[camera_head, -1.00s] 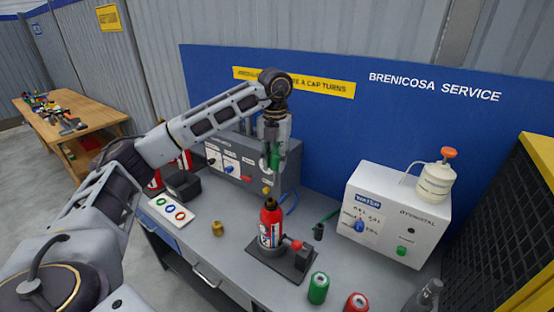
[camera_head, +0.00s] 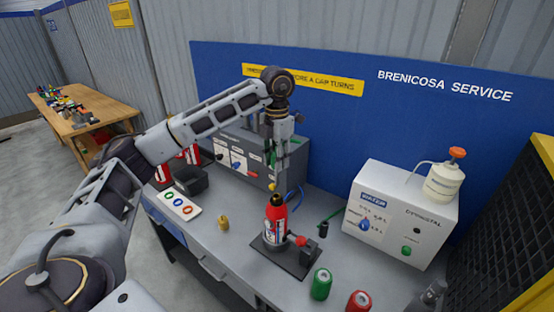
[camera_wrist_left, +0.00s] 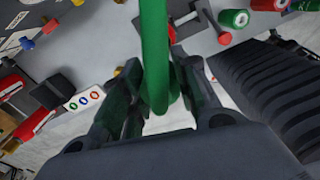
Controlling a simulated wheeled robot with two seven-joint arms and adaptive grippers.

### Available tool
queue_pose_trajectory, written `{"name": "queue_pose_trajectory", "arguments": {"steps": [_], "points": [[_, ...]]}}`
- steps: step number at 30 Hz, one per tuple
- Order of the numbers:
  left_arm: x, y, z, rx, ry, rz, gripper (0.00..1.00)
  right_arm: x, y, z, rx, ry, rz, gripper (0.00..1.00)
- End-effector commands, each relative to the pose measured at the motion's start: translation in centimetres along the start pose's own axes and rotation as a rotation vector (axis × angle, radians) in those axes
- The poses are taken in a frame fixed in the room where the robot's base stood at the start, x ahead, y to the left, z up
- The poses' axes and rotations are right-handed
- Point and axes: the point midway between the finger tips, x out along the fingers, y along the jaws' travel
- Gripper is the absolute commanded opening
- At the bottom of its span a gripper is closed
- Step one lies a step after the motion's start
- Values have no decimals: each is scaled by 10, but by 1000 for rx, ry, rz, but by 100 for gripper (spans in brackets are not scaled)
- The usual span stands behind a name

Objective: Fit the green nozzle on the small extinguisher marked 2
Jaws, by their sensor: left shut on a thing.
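My left gripper (camera_head: 276,172) points down above the small red extinguisher (camera_head: 275,221), apart from its dark top. The gripper is shut on the green nozzle (camera_wrist_left: 155,50), which shows between the fingers in the left wrist view. In the head view the fingers mostly hide the nozzle. The extinguisher stands upright in a dark holder (camera_head: 297,262) with a red-knobbed handle on its right. I cannot read its number.
A green can (camera_head: 321,284) and a red can (camera_head: 359,301) stand at the front right. A white dispenser box (camera_head: 420,215) is on the right, a grey control box (camera_head: 222,150) behind. A brass fitting (camera_head: 223,223) and a card with coloured rings (camera_head: 178,205) lie left.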

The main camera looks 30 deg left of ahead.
Motion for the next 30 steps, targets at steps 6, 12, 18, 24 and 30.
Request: {"name": "queue_pose_trajectory", "arguments": {"steps": [6, 12, 18, 24, 30], "points": [[0, 0, 0, 6, 0, 0, 3, 0, 2, 0, 0, 0, 2, 93], [0, 0, 0, 5, -1, 0, 3, 0, 2, 0, 0, 0, 2, 93], [2, 0, 0, 5, 0, 0, 3, 1, 2, 0, 0, 0, 2, 93], [7, 0, 0, 4, 0, 0, 3, 4, 1, 1, 0, 0, 2, 93], [13, 0, 0, 4, 0, 0, 3, 8, 1, 1, 1, 0, 1, 93]]}}
